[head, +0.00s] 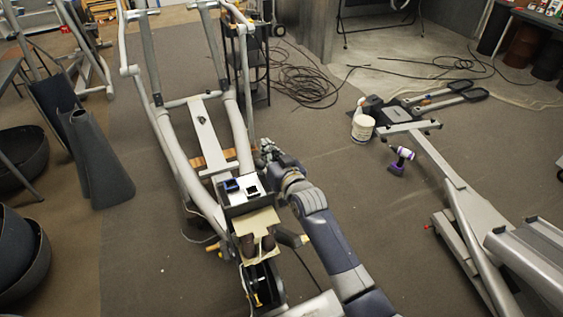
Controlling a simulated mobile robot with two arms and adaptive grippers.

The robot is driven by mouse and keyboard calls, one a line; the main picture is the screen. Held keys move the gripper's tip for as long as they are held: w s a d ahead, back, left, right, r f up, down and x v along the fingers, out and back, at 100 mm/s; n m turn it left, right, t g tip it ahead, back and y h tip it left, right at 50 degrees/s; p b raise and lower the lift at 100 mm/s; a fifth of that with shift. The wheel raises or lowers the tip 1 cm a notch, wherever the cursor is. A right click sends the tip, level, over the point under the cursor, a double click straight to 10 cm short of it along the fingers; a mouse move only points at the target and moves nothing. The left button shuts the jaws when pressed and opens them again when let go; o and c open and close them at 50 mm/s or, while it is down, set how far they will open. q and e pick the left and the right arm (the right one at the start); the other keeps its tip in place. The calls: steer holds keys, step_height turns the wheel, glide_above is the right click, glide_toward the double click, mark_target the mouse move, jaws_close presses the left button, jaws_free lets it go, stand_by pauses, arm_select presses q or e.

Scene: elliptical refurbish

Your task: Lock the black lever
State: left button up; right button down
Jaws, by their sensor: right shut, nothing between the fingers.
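The grey elliptical machine (178,165) stands in the middle of the head view, its long rails running away from me. Near its front end is a dark open housing (240,206) with a small blue part (232,185) and a black-and-white part (252,190) on top. I cannot pick out the black lever for certain; it is too small or hidden here. My right arm comes in from the lower right. My right gripper (268,150) is shut and empty, beside the right rail just beyond the housing; whether it touches the machine I cannot tell. My left gripper is not in view.
A beige board (254,224) and two brown cylinders lie nearer me. Black cables (305,82) lie behind. Open carpet lies right of my arm.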

arm_select(q)
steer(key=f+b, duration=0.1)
steer(key=b, duration=0.2)
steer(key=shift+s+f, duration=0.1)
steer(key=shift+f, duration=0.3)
arm_select(e)
steer(key=v, duration=1)
steer(key=shift+r, duration=0.2)
steer(key=shift+s+d, duration=0.1)
steer(key=shift+s, duration=0.05)
